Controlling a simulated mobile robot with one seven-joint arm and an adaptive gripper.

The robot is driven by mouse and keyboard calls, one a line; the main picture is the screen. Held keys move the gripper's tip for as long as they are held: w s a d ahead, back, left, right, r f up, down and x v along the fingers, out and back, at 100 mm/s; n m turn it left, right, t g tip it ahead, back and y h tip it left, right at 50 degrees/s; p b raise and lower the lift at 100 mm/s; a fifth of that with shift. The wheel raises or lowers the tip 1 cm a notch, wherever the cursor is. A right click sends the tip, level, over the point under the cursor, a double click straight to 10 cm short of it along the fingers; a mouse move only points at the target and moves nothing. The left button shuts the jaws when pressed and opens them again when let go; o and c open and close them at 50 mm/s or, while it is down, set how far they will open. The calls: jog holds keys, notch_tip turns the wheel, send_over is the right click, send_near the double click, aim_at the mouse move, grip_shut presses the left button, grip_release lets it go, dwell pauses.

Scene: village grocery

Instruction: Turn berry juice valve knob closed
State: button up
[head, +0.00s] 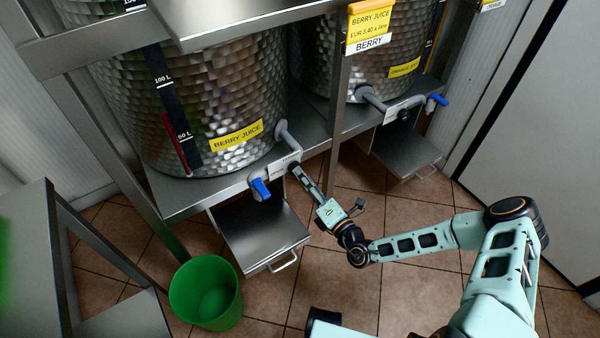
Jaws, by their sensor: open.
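The berry juice tank (190,95) is a dimpled metal drum with a yellow "BERRY JUICE" label (237,136). A grey pipe and valve body run out low at its front. The blue valve knob (261,188) sits at the left end of this valve, tilted over the drip shelf. My gripper (297,170) is to the right of the blue knob, close to the valve body and apart from the knob. Its jaws are open and look empty, though the fingertips are small and partly merge with the valve behind them.
A metal drip shelf (262,235) with a handle juts out below the valve. A green bucket (206,292) stands on the tiled floor. A second tank (385,50) with another blue knob (438,99) is at right. A rack post (338,120) stands just right of my gripper.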

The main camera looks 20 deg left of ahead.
jog(key=v, duration=0.9)
